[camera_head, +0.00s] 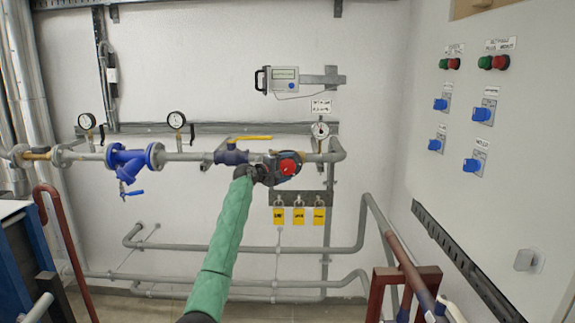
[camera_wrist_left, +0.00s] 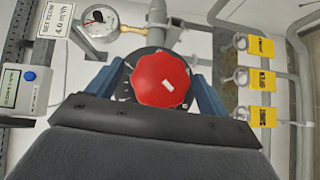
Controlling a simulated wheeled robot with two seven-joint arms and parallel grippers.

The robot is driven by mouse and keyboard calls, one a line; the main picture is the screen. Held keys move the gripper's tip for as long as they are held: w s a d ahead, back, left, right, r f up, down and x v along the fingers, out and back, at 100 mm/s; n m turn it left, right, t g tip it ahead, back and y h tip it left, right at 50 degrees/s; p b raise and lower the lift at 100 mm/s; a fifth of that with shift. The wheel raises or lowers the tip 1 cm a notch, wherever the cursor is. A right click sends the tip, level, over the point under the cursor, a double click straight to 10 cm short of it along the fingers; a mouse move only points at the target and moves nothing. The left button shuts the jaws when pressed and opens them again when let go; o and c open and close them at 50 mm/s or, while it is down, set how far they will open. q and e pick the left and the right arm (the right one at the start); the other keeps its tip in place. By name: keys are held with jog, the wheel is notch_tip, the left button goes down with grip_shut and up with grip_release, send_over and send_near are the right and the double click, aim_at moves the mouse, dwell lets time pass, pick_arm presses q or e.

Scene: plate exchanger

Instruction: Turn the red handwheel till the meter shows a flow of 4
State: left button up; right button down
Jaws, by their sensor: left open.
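The red handwheel (camera_head: 288,166) sits on the valve of the upper pipe. My right gripper is not in view.
A sign (camera_wrist_left: 56,30) reads "SET FLOW 4.0 m³/h". A round gauge (camera_head: 320,130) stands right of the wheel. A yellow lever (camera_head: 250,138) is on the pipe to its left. Yellow tags (camera_head: 299,216) hang below. A cabinet with blue switches (camera_head: 483,114) stands right.

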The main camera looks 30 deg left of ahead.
pick_arm(q)
jog(key=shift+w, duration=0.2)
jog(key=shift+w+d+f, duration=0.15)
jog(key=shift+w, duration=0.15)
jog(key=shift+s, duration=0.1)
jog(key=c, duration=1)
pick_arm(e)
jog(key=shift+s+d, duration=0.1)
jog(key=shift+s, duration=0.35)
